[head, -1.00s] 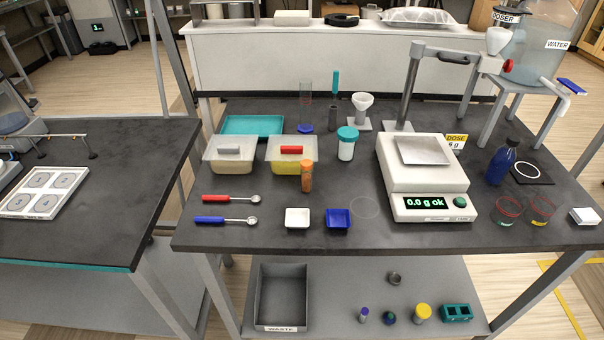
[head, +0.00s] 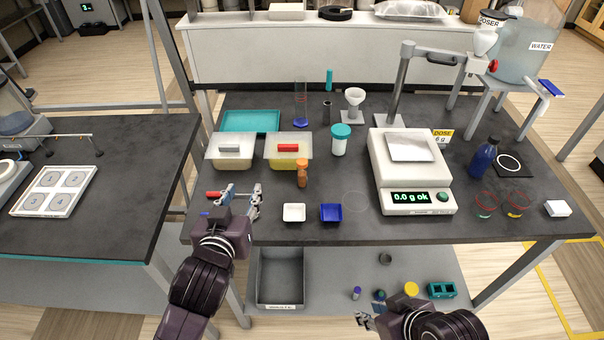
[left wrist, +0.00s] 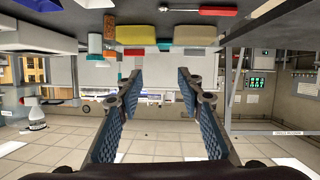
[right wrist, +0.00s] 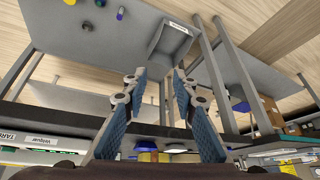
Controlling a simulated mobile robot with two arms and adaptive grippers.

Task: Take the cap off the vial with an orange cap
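The vial with an orange cap (head: 302,173) stands upright on the dark table, in front of the yellow-filled tub. It also shows in the left wrist view (left wrist: 109,28), where the scene appears upside down. My left gripper (head: 242,195) is open and empty, to the left of the vial and above the spoons, which it partly hides. Its spread fingers show in the left wrist view (left wrist: 160,85). My right gripper (head: 365,320) is low at the table's front, over the lower shelf area, apart from the vial. Its fingers stand open and empty in the right wrist view (right wrist: 158,85).
A white dish (head: 294,212) and a blue dish (head: 331,213) lie in front. A teal-capped jar (head: 340,140) and the scale (head: 411,172) stand to the right. Some table between vial and scale is clear.

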